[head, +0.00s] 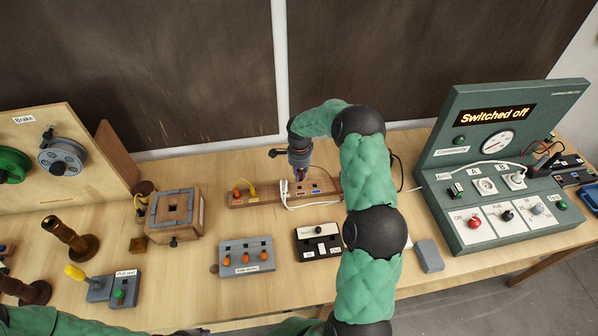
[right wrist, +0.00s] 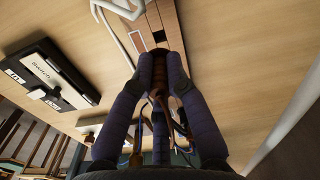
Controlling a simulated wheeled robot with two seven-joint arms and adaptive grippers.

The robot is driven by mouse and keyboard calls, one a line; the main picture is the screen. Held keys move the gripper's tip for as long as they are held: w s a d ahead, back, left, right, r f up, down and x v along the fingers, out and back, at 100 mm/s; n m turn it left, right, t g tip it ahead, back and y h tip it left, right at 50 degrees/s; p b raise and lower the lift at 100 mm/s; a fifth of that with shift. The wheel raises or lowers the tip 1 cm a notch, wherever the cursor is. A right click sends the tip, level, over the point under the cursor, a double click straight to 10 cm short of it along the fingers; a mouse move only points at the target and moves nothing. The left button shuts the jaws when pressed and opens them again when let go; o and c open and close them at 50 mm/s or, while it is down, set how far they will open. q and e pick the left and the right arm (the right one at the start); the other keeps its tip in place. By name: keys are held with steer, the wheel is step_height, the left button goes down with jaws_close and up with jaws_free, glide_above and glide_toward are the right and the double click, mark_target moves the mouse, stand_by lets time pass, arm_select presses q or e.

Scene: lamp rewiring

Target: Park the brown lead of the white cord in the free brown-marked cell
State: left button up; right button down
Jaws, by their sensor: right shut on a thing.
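The wooden terminal strip (head: 265,195) lies near the back of the table, with small dark cells and coloured markings along it. The white cord (head: 312,204) runs along its front and ends near my right gripper (head: 300,173). That gripper points down just above the strip. In the right wrist view, its fingers (right wrist: 160,58) are shut on a thin brownish lead (right wrist: 158,78). The strip (right wrist: 165,25) shows just beyond the fingertips, with square dark openings. I cannot tell whether the lead touches a cell. My left gripper is out of view.
A yellow lead (head: 250,188) stands at the strip's left end. A black switch box (head: 318,241) and a grey box with orange knobs (head: 246,257) sit in front. The green control panel (head: 500,170) stands right; a wooden cube (head: 175,213) stands left.

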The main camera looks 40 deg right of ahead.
mark_target(300, 178)
steer(key=shift+f+b, duration=0.4)
steer(key=shift+f, duration=0.85)
steer(key=shift+f+b, duration=0.85)
steer(key=shift+f, duration=0.15)
steer(key=shift+f+b, duration=0.5)
steer(key=shift+b, duration=0.25)
stand_by(0.4)
steer(key=c, duration=1.2)
jaws_free()
steer(key=shift+o, duration=0.2)
steer(key=shift+r, duration=0.15)
step_height(300, 178, up, 12)
steer(key=shift+f, duration=0.1)
